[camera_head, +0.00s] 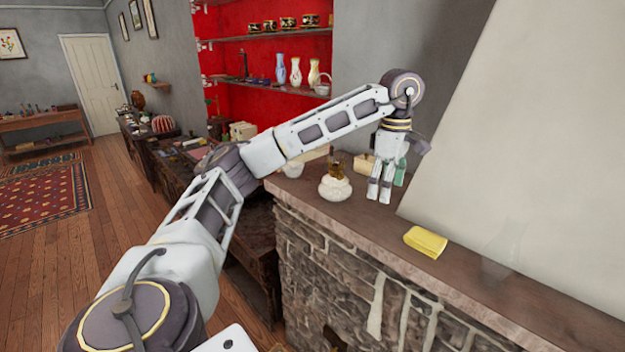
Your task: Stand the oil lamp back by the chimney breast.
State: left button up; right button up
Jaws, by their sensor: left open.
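A small white rounded pot-like thing with an amber-brown upper part, which looks like the oil lamp (335,187), stands upright on the mantel shelf (325,209). The pale sloping chimney breast (520,120) rises behind the shelf on the right. My left gripper (379,194) points down just right of the lamp, apart from it in the picture, with its fingers open. A green thing (400,173) shows partly behind the gripper; its shape is mostly hidden. My right gripper is not in view.
A yellow folded cloth or block (426,241) lies on the shelf right of the gripper. A tan box (364,164) sits behind the lamp. A faint clear shape (500,243) shows near the chimney breast. Shelf space between gripper and yellow thing looks clear.

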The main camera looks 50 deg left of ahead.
aim_at(330, 189)
jog(key=u, duration=1.4)
